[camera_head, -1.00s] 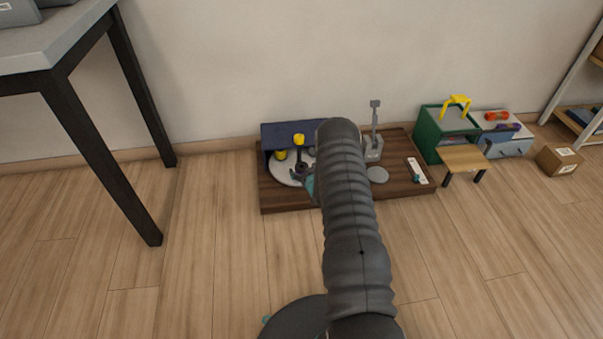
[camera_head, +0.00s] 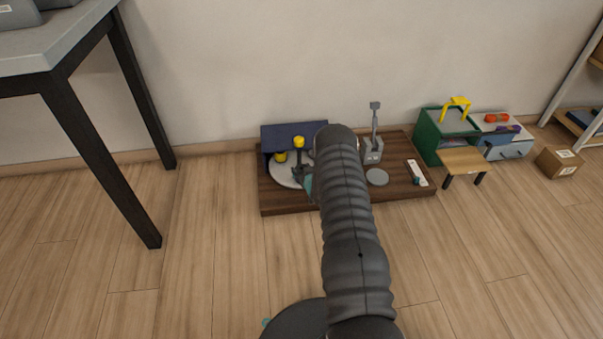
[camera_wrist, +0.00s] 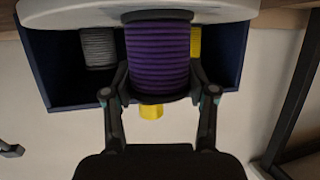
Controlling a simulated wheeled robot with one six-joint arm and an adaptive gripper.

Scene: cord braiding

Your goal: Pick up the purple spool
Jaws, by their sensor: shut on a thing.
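The purple spool (camera_wrist: 157,55) fills the upper middle of the wrist view, with dark flanges at its ends. My gripper (camera_wrist: 158,88) is shut on it, one finger on each side. In the head view my gripper (camera_head: 303,172) is a small dark shape over the pale round plate (camera_head: 281,177), partly behind my arm. I cannot make out the purple spool there. The wrist view does not show clearly whether the spool is clear of the plate.
Yellow spools (camera_head: 280,157) and a dark blue bin (camera_wrist: 60,78) are close by; a grey spool (camera_wrist: 98,48) is in the bin. A grey lever stand (camera_head: 374,150) rises from the wooden board (camera_head: 285,206). A green box (camera_head: 430,145) stands right.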

